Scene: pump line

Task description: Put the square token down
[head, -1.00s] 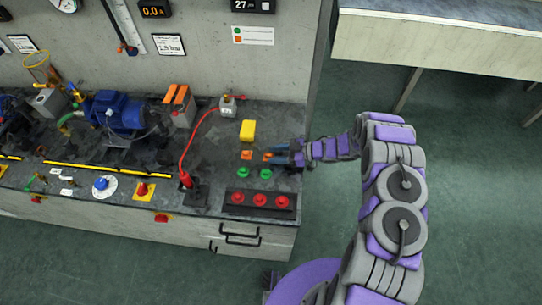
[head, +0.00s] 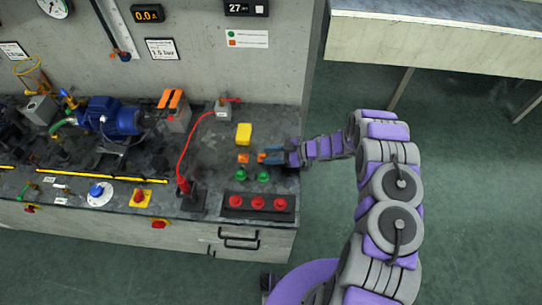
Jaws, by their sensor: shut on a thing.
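My gripper (head: 268,156) reaches in from the right over the grey bench top (head: 279,125), with its blue-grey fingers pointing left. It is shut on an orange square token (head: 262,158), which shows at the fingertips and is partly covered by them. I cannot tell whether the held token touches the bench. A second orange square token (head: 243,158) lies just left of it. Two green round tokens (head: 240,175) (head: 263,176) lie nearer the front, below the orange ones in the picture.
A yellow block (head: 243,134) stands behind the tokens. A dark tray (head: 226,203) with three red knobs sits at the front edge. Left are a red cable (head: 184,152) and a blue pump (head: 112,116). A wall card (head: 247,39) shows a green circle and an orange square.

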